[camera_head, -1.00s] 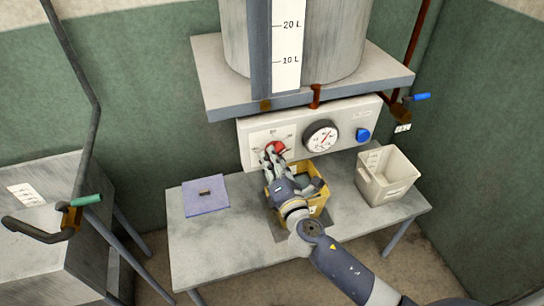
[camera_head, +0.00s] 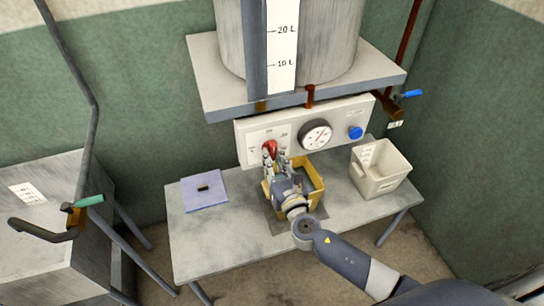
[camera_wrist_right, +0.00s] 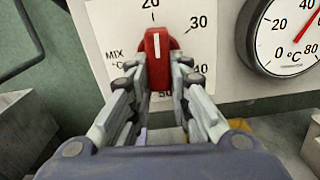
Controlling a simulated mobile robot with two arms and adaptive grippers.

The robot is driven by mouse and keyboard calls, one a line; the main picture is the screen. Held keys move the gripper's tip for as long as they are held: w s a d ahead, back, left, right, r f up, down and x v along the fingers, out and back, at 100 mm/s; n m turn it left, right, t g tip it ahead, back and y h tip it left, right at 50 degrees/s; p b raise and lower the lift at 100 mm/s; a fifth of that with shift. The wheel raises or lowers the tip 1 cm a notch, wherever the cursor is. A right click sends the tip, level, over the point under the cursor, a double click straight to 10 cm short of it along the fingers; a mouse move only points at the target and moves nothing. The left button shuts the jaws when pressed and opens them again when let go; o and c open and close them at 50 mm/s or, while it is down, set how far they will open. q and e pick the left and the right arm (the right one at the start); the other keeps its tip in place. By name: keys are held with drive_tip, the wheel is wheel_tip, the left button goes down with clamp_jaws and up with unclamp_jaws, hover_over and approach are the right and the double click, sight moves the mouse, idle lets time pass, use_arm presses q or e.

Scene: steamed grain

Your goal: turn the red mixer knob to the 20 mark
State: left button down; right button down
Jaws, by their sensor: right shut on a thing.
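The red mixer knob (camera_wrist_right: 157,60) sits on the white panel, in front of a dial plate (camera_wrist_right: 100,30) with 20, 30, 50 and "MIX °C" visible. The white line on the knob points up, close to the 20 mark (camera_wrist_right: 151,3). The knob also shows in the head view (camera_head: 270,147). My right gripper (camera_wrist_right: 158,85) is shut on the knob, one finger on each side of its lower part; it also shows in the head view (camera_head: 276,160). My left gripper is not in view.
A round gauge (camera_head: 316,135) and a blue knob (camera_head: 355,132) are to the right on the panel. Under my right arm stands a yellow bin (camera_head: 316,180); a pale bin (camera_head: 382,178) is further right.

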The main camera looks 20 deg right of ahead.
drive_tip(key=shift+d+f+n, duration=0.1)
drive_tip(key=shift+f+n, duration=0.05)
drive_tip(key=shift+n, duration=0.45)
drive_tip(key=c, duration=1.5)
unclamp_jaws()
drive_tip(key=s, duration=1.2)
drive_tip(key=shift+d, duration=0.2)
